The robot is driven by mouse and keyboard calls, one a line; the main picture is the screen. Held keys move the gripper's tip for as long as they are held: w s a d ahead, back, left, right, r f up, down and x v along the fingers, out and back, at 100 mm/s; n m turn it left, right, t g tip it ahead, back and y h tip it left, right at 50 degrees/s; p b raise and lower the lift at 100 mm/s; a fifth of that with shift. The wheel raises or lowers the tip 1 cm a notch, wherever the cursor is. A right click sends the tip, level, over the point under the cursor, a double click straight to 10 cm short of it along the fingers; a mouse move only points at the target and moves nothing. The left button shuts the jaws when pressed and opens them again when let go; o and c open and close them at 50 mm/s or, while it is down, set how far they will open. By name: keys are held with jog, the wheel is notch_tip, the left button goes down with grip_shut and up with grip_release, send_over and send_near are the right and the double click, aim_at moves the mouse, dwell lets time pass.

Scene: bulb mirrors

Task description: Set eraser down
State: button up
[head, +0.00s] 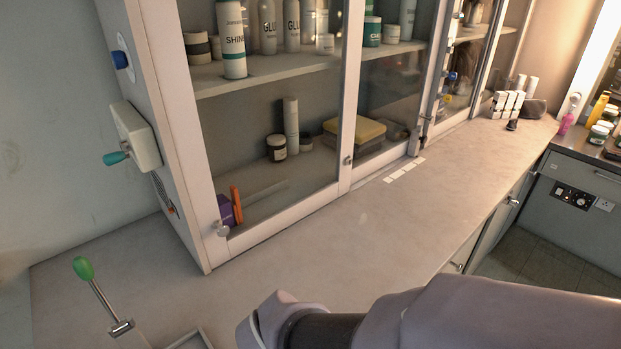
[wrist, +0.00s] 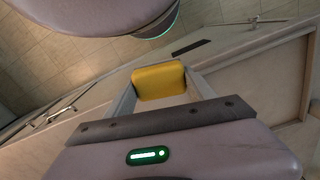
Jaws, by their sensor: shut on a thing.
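The yellow eraser (wrist: 158,82) is a small block with rounded corners in the wrist view. My gripper (wrist: 161,86) is shut on it, with one pale finger on each side. The eraser's far side and underside are hidden, and I cannot tell whether it touches anything below. In the head view my arm crosses the lower right, and neither the gripper nor the eraser can be made out there.
A long pale counter (head: 400,215) has much clear room. A glass-fronted cabinet (head: 345,160) with bottles stands along its back. A green-knobbed lever (head: 84,268) stands at lower left. White boxes (head: 508,104) stand at the far end. Tiled floor (wrist: 60,62) shows beyond the counter.

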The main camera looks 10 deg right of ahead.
jog(key=shift+w+a+r+n, duration=0.25)
jog(key=shift+r+n, duration=0.15)
jog(key=shift+n, duration=0.6)
jog(key=w+p, duration=0.1)
jog(key=p, duration=0.3)
jog(key=w+p, duration=0.2)
jog(key=p, duration=0.2)
jog(key=w+d+r+p, duration=0.1)
jog(key=p, duration=0.3)
jog(key=shift+w+r, duration=0.1)
jog(key=shift+w, duration=0.2)
jog(key=w+f, duration=0.1)
jog(key=w, duration=0.2)
jog(key=w+d+f+b, duration=0.1)
jog(key=w, duration=0.3)
jog(key=w+d+f+b, duration=0.1)
jog(key=w, duration=0.3)
jog(key=shift+d, duration=0.2)
notch_tip(320, 180, down, 4)
jog(key=shift+r+b, duration=0.15)
jog(key=shift+b, duration=0.9)
jog(key=shift+r, duration=0.15)
jog(key=shift+c, duration=0.8)
jog(key=o, duration=1.6)
